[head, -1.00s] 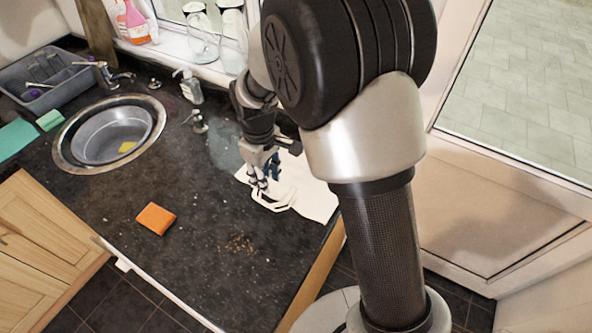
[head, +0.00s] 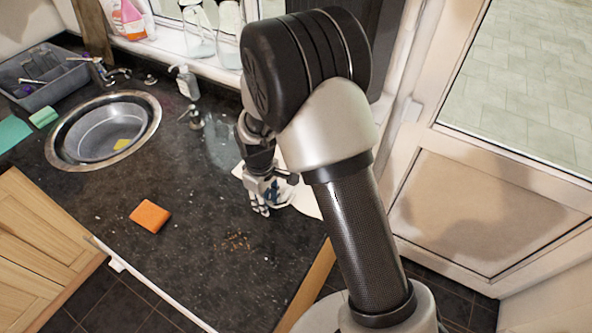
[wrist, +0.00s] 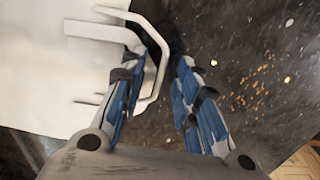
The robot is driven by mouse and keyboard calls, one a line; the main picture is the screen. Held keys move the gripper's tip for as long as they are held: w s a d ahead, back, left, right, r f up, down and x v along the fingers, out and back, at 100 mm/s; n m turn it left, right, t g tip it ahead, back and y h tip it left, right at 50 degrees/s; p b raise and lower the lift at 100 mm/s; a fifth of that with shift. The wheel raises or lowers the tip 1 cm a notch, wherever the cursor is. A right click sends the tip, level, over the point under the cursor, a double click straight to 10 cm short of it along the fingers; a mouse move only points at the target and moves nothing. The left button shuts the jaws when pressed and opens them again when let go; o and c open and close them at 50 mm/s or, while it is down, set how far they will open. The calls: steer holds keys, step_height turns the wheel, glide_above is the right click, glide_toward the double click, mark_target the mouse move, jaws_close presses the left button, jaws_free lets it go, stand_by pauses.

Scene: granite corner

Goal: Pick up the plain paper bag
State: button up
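The plain paper bag (head: 306,201) is pale cream and lies flat on the dark counter near its right end. My arm and gripper hide much of it in the head view. In the wrist view the bag (wrist: 45,60) fills the left side, and its white looped handles (wrist: 153,35) stick out to the right. My gripper (head: 262,211) is low over the handle side of the bag. In the wrist view my gripper (wrist: 158,75) is open, with blue-padded fingers apart. The end of a handle loop shows between the fingers; whether they touch it I cannot tell.
An orange sponge (head: 150,216) and scattered crumbs (head: 237,243) lie left of and in front of my gripper. A round sink (head: 62,150), a soap bottle (head: 187,84) and a grey dish tub (head: 75,73) are farther left. The front middle of the counter is mostly clear.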

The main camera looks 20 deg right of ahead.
steer(key=shift+r, duration=0.1)
jaws_close()
steer(key=shift+r, duration=0.1)
stand_by(0.6)
